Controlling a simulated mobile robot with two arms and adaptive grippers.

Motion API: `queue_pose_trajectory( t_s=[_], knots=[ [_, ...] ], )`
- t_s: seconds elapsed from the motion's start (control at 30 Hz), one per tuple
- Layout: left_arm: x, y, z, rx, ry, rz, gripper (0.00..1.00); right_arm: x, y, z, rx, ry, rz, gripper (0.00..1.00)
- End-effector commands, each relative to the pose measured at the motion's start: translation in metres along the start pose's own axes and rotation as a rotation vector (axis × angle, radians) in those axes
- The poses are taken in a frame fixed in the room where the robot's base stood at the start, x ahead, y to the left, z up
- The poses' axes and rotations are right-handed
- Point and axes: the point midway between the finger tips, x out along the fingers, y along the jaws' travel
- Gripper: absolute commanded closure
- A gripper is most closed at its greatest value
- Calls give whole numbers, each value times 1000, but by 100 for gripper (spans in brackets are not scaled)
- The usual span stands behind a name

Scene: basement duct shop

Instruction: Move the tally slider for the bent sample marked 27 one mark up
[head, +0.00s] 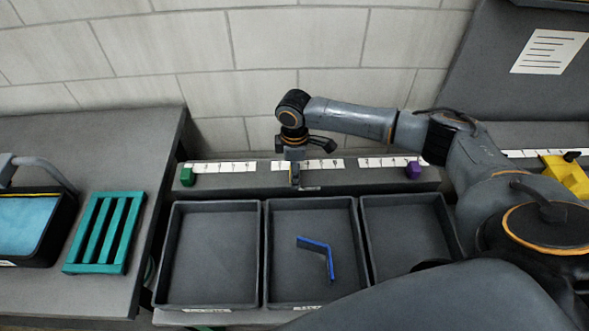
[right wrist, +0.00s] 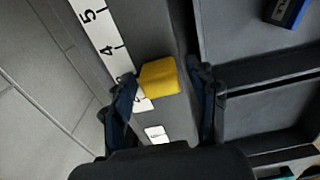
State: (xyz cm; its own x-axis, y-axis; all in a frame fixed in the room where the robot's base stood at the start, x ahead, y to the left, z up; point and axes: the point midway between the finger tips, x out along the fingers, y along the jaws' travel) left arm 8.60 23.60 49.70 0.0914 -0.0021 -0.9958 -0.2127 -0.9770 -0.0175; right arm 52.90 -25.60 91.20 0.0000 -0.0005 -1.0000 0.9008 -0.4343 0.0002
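A yellow slider (right wrist: 159,77) sits on a rail beside a white number strip (right wrist: 108,45), where 5 and 4 are readable. My right gripper (right wrist: 163,95) is open around it, one finger on each side, with a visible gap at the right finger. In the head view my right gripper (head: 295,172) reaches down to the middle scale and hides most of that slider. A blue bent sample (head: 318,246) lies in the middle tray (head: 287,285); I cannot read a number on it. It shows at the top right of the right wrist view (right wrist: 288,12). My left gripper is not in view.
A green slider (head: 187,177) and a purple slider (head: 413,170) sit on the neighbouring scales. The left tray (head: 213,255) and right tray (head: 408,232) look empty. A teal slatted rack (head: 104,232) and a black box (head: 45,240) stand at left. A yellow object (head: 567,176) is at right.

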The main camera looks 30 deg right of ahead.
Motion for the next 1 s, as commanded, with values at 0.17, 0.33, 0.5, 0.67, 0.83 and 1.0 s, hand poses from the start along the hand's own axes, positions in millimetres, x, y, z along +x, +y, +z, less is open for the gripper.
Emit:
queue_pose_trajectory(
  t_s=[0.17, 0.33, 0.5, 0.67, 0.83, 1.0],
  knots=[
    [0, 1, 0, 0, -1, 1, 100, 0, 0, 0, 0, 0, 0, 82],
    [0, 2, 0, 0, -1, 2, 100, 0, 0, 0, 0, 0, 0, 100],
    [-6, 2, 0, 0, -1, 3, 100, -2, 0, 7, 3, -1, -3, 100],
    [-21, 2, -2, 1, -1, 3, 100, -4, 0, 33, 6, -2, -4, 100],
    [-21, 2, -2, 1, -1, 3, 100, -1, 0, 40, 2, 0, -2, 100],
    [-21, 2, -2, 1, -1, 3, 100, -1, 0, 40, 2, 1, -1, 61]
  ],
)
